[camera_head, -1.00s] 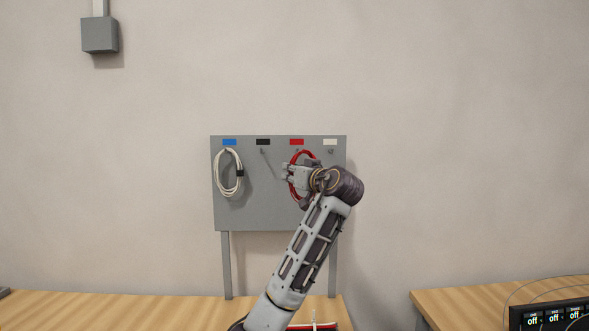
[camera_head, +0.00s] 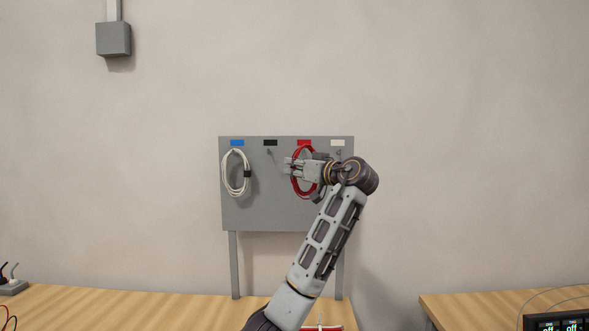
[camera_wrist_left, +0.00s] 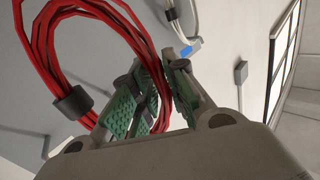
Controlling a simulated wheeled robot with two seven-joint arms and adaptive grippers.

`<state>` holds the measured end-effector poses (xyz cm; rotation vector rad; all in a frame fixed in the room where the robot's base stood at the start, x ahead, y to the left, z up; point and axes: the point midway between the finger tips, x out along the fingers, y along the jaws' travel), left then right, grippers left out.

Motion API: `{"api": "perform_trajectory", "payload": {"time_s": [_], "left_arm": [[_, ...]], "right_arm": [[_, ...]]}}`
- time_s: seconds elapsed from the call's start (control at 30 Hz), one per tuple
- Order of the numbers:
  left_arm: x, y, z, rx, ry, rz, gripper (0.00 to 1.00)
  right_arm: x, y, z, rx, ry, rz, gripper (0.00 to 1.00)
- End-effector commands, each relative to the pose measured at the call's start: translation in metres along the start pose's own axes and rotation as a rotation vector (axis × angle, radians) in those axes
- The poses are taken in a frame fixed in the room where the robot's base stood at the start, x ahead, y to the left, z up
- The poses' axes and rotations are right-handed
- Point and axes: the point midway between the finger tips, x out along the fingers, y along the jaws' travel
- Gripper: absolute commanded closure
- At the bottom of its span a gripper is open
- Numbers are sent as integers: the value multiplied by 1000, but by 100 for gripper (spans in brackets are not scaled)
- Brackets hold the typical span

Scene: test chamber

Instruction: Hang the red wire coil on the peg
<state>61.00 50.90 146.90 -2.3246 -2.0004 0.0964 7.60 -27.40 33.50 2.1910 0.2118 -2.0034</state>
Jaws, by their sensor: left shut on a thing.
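The red wire coil (camera_head: 297,188) is upright in front of the grey peg board (camera_head: 262,215), just below its red label (camera_head: 304,142). My left gripper (camera_head: 291,166) is shut on the side of the coil. In the left wrist view the red coil (camera_wrist_left: 40,50) passes between the green finger pads of the gripper (camera_wrist_left: 160,92), with a dark tie around its strands. The peg under the red label is hidden by the coil and gripper, so I cannot tell whether the coil is around it. My right gripper is not in view.
A white coil (camera_head: 226,178) hangs under the blue label, left of the gripper. The peg under the black label (camera_head: 270,142) is bare. Wooden tabletops (camera_head: 130,305) lie below. A grey wall box (camera_head: 113,39) is high at the left.

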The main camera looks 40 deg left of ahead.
Motion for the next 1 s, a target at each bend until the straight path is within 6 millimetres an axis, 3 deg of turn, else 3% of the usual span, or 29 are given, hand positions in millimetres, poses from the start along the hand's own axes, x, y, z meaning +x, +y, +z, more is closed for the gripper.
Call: {"api": "perform_trajectory", "payload": {"time_s": [0.6,1.0], "left_arm": [[13,11,0,1,0,0,100],[24,21,0,0,1,0,100]], "right_arm": [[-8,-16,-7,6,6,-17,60],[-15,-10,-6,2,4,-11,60]]}}
